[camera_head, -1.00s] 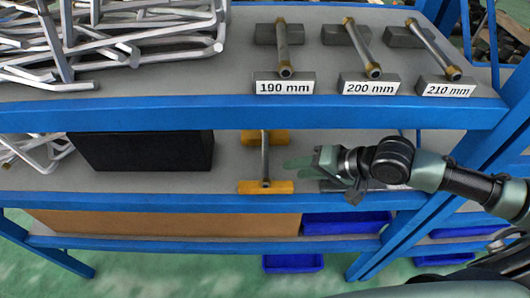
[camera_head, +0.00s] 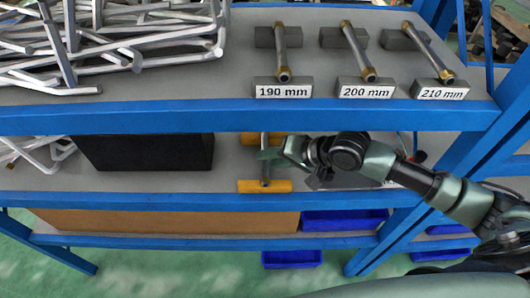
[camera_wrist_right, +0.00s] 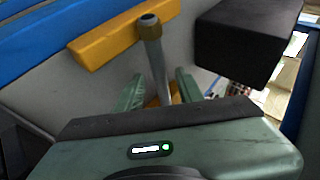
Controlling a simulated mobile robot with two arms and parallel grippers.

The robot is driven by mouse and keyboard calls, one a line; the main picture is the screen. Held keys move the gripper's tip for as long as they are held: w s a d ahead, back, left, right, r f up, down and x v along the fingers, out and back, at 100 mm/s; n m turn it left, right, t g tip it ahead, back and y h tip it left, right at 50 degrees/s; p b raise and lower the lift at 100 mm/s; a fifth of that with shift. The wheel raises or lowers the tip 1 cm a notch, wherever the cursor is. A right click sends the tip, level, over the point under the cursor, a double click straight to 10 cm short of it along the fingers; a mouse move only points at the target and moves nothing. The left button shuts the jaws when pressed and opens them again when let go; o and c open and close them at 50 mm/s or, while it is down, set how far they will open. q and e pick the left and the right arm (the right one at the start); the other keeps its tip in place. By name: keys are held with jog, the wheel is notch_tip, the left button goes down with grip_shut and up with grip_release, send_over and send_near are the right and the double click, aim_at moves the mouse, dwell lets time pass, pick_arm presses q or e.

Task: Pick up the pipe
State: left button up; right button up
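The pipe (camera_head: 265,171) is a grey rod lying across two yellow supports (camera_head: 265,186) on the middle shelf. In the right wrist view the pipe (camera_wrist_right: 157,62) shows a brass-coloured end on the near yellow support (camera_wrist_right: 120,37). My right gripper (camera_head: 270,156) reaches in from the right and is over the pipe in the head view. In the right wrist view my right gripper (camera_wrist_right: 160,88) is open, with one finger on each side of the pipe and gaps visible. The far part of the pipe is partly hidden. My left gripper is not in view.
A black box (camera_head: 145,153) stands left of the pipe. The upper shelf's blue edge beam (camera_head: 200,119) runs above. The upper shelf holds pipes on grey stands labelled 190 mm (camera_head: 283,91), 200 mm (camera_head: 365,91) and 210 mm (camera_head: 439,91), and a pile of metal profiles (camera_head: 110,42).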

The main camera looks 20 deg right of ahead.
grip_shut()
dwell(1.2)
